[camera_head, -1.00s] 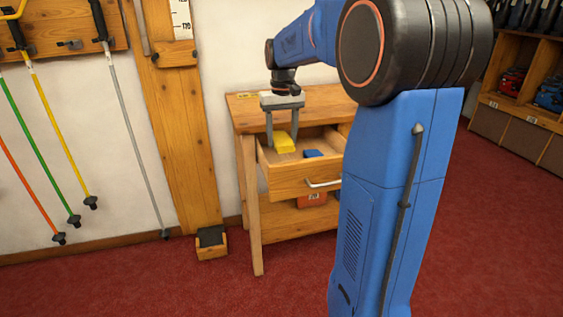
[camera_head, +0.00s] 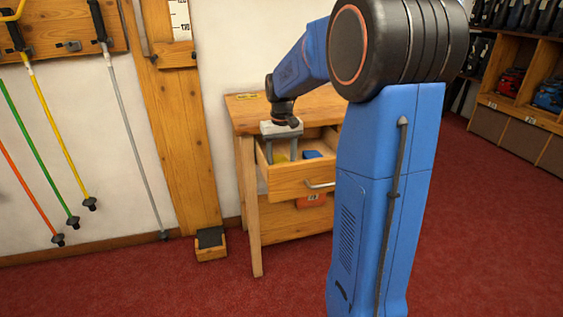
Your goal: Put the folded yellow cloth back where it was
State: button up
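The folded yellow cloth (camera_head: 280,158) is inside the open top drawer (camera_head: 291,182) of the wooden bench. It shows only in part, behind the drawer's front edge. My gripper (camera_head: 281,155) points down into the drawer, with one finger on each side of the cloth. The fingers look closed against it, and their tips are hidden by the drawer front. A small blue item (camera_head: 312,154) lies in the drawer to the right of the cloth. Whether the cloth touches the drawer floor cannot be seen.
The bench top (camera_head: 300,106) is just behind the gripper. An orange item (camera_head: 311,200) sits in the opening below the drawer. Ski poles (camera_head: 52,125) hang on the left wall. Cubbies (camera_head: 530,110) stand at the right. The red floor (camera_head: 180,285) in front is clear.

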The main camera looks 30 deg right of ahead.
jog(key=o, duration=0.8)
jog(key=shift+f, duration=0.1)
notch_tip(320, 180, up, 12)
jog(key=shift+r, duration=0.15)
jog(key=shift+s, duration=0.1)
dwell(0.4)
